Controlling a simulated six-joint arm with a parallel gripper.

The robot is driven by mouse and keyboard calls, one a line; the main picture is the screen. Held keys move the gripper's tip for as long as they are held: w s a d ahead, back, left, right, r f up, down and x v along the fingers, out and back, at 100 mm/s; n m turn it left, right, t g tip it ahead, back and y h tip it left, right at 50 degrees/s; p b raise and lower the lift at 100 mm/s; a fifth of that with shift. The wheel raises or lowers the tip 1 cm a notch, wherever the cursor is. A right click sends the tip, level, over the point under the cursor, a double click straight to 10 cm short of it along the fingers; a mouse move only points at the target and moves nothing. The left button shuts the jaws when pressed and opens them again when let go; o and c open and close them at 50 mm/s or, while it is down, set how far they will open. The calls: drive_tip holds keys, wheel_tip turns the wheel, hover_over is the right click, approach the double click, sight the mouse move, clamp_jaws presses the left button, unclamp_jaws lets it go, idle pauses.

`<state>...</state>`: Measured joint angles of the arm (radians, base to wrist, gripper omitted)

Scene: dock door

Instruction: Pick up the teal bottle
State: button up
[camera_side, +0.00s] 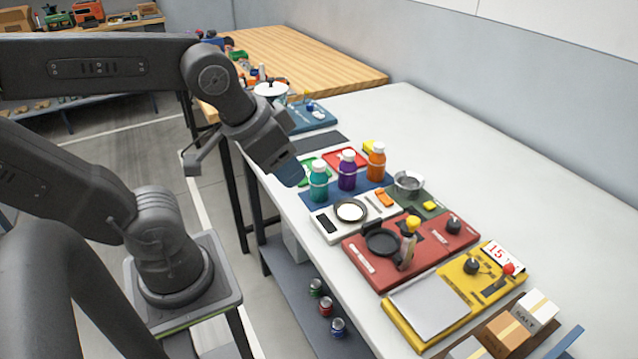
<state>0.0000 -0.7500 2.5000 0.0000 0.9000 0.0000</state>
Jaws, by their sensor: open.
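The teal bottle (319,182) with a white cap stands upright at the left end of a blue mat (373,189) on the white table. A purple bottle (347,171) and an orange bottle (376,162) stand beside it in a row to the right. My gripper (288,172) is open, above the table's near edge, up and to the left of the teal bottle. It appears apart from the bottle. Its fingers are dark and partly hidden by the wrist, and I see nothing held in it.
A white scale (329,226) with a round dish lies just in front of the bottles. A red board (367,269) with a black pan and a yellow board (403,325) lie nearer. Green and red trays (345,158) lie behind. The table's right side (480,170) is clear.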

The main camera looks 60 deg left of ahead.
drive_tip(key=o, duration=0.6)
drive_tip(key=n+g+y, duration=0.3)
drive_tip(key=n+y, duration=0.1)
drive_tip(key=n, duration=0.7)
approach(319, 163)
drive_tip(key=shift+n, duration=0.3)
drive_tip(key=x, duration=0.7)
drive_tip(key=shift+w+r, duration=0.1)
drive_tip(key=shift+w, duration=0.15)
drive_tip(key=shift+s+x, duration=0.15)
drive_tip(key=shift+x, duration=1.15)
drive_tip(key=shift+s+x, duration=0.1)
drive_tip(key=shift+x, duration=1.25)
